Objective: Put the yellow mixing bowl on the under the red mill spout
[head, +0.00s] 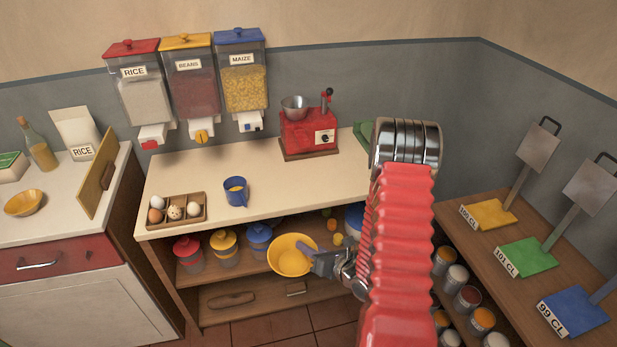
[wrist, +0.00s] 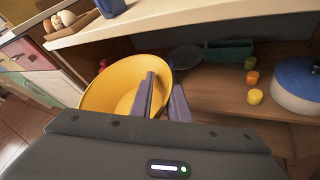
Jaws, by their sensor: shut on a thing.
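The yellow mixing bowl (head: 290,258) is in front of the shelf under the counter in the head view. It is tilted, with its open side partly toward the camera. My gripper (head: 312,255) is shut on its right rim. In the wrist view the bowl (wrist: 112,85) shows at the left, and my gripper's fingers (wrist: 160,98) are at its rim, one of them inside. The red mill (head: 308,130) stands on its wooden base at the back of the counter, with a metal hopper on top and a crank. Its spout is too small to make out clearly.
The cream counter (head: 300,190) is above the bowl, its front edge overhanging the shelf. An egg box (head: 177,210) and a blue mug (head: 236,191) stand on its left part. Lidded pots (head: 223,247) line the shelf. The counter's middle right is clear.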

